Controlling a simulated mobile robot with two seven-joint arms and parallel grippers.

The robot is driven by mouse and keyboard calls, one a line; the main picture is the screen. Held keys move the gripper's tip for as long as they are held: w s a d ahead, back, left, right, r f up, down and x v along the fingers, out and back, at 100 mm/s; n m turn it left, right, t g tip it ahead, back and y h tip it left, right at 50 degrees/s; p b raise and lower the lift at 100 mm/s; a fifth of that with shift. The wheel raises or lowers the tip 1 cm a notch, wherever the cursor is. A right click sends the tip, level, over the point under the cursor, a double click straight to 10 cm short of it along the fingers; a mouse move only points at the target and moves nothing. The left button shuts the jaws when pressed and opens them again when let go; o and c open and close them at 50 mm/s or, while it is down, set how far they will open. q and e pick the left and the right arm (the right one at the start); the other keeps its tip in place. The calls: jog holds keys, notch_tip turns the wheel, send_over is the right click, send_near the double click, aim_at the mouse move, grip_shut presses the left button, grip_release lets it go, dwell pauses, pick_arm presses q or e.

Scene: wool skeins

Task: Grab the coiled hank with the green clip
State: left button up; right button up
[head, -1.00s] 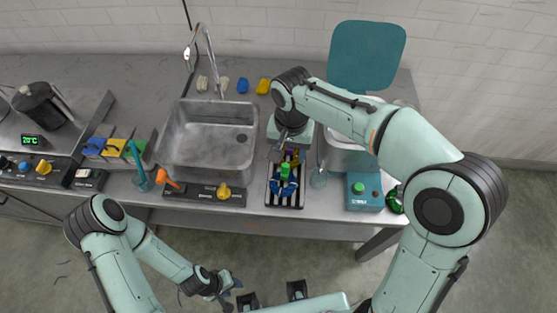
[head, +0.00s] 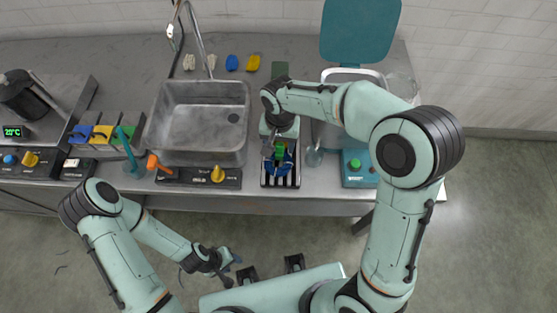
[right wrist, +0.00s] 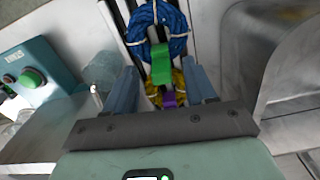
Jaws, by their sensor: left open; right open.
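The blue coiled hank (right wrist: 157,28) with white ties lies on the dark slatted rack (head: 281,183) at the counter's front. Its green clip (right wrist: 160,64) sits at the hank's near edge in the right wrist view; the clip also shows in the head view (head: 280,151). My right gripper (right wrist: 160,74) is open above the rack, one finger on each side of the clip, with no clear contact visible. A yellow hank (right wrist: 178,84) with a purple clip (right wrist: 168,99) lies beside it, partly hidden by the gripper. My left gripper (head: 229,260) is open and empty, away from the counter.
A metal sink (head: 202,120) stands left of the rack. A clear glass (head: 313,155) and a teal box with a green button (head: 361,168) stand to its right. Blue and yellow skeins (head: 253,63) lie behind the sink.

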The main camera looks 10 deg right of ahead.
aim_at(278, 160)
notch_tip(278, 160, down, 2)
jog(key=shift+w+f, duration=0.1)
jog(key=shift+f, duration=0.15)
grip_shut()
jog(key=shift+r, duration=0.1)
